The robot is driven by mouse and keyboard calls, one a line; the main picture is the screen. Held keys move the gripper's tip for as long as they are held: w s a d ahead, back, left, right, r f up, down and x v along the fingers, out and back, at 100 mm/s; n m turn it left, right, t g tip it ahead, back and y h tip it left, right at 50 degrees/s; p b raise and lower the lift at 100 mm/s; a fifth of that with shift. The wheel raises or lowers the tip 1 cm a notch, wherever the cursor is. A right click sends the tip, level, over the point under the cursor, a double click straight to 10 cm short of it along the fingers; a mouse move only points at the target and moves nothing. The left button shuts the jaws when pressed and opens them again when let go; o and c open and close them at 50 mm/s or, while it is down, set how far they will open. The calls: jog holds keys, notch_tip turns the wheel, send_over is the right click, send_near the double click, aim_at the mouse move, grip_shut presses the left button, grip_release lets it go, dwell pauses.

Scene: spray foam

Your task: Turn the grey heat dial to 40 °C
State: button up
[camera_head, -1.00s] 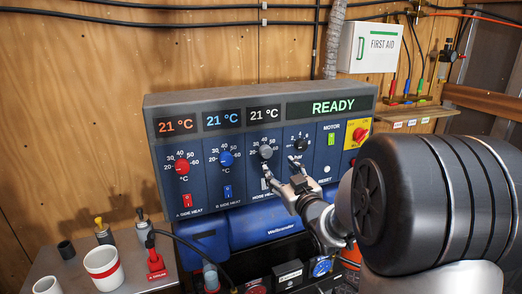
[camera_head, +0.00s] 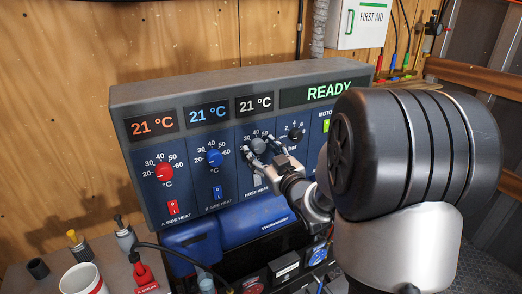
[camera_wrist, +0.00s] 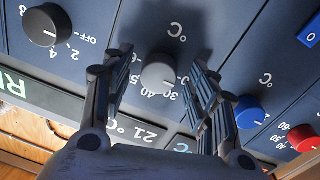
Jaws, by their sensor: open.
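The grey heat dial (camera_head: 259,145) is on the hose heat section of the blue panel. It shows upside down in the wrist view (camera_wrist: 158,71), where its white mark points to the lower right, near the 30. The display above it (camera_head: 255,104) reads 21 °C. My gripper (camera_head: 260,150) is open at the dial. In the wrist view its two fingers (camera_wrist: 158,82) stand on either side of the dial, with a visible gap to it. My gripper hides part of the dial's scale and the switch below in the head view.
The red dial (camera_head: 164,171) and blue dial (camera_head: 214,158) sit to the left. The black bar dial (camera_head: 295,133) is close on the right. A READY display (camera_head: 329,92) is above. Cups and small bottles stand on the bench at lower left, below the panel.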

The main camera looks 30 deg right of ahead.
jog(key=shift+c, duration=0.3)
jog(key=c, duration=1)
jog(key=shift+m, duration=0.4)
jog(key=m+p, duration=0.1)
jog(key=m, duration=0.2)
jog(key=shift+a+r+m, duration=0.1)
jog(key=shift+r+m, duration=0.05)
jog(key=shift+m, duration=0.15)
jog(key=m+p, duration=0.2)
jog(key=m, duration=0.2)
jog(key=shift+r, duration=0.1)
jog(key=m+p, duration=0.2)
jog(key=m, duration=0.2)
jog(key=shift+r+m+g+y, duration=0.1)
jog(key=shift+m+g+y, duration=0.2)
jog(key=shift+m+y, duration=0.1)
jog(key=shift+m+p, duration=1.35)
jog(key=shift+m, duration=0.55)
